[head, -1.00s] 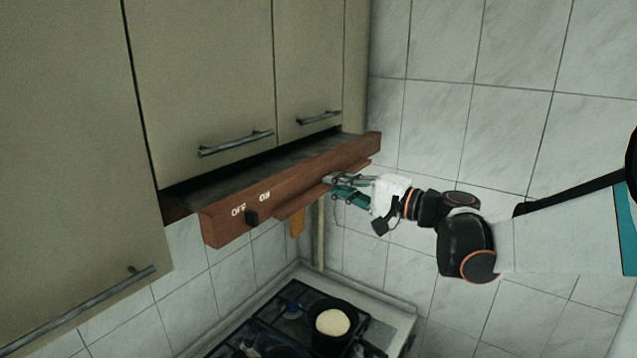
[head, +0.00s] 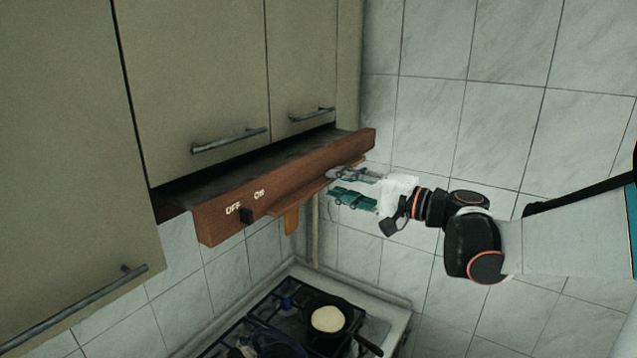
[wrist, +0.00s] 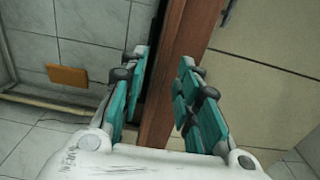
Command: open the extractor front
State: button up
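The extractor front (head: 290,185) is a long brown wooden panel with OFF and ON markings and a black switch (head: 247,217). It stands pulled out from under the wall cabinets, with a dark top surface showing behind it. A wooden lip (head: 285,208) runs along its lower edge. My gripper (head: 333,184) is at the right end of the front, by the lip, with its green fingers spread apart. In the wrist view my gripper (wrist: 164,58) is open, and the brown front (wrist: 178,75) shows between and beyond the fingers. Neither finger clearly grips it.
Beige cabinets (head: 195,80) with grey bar handles hang above and left. Below is a gas stove (head: 275,310) with a black pan (head: 330,335) holding something pale and round. An orange-brown board (head: 291,221) hangs on the tiled wall.

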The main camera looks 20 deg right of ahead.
jog(key=v, duration=0.5)
jog(key=shift+s, duration=0.1)
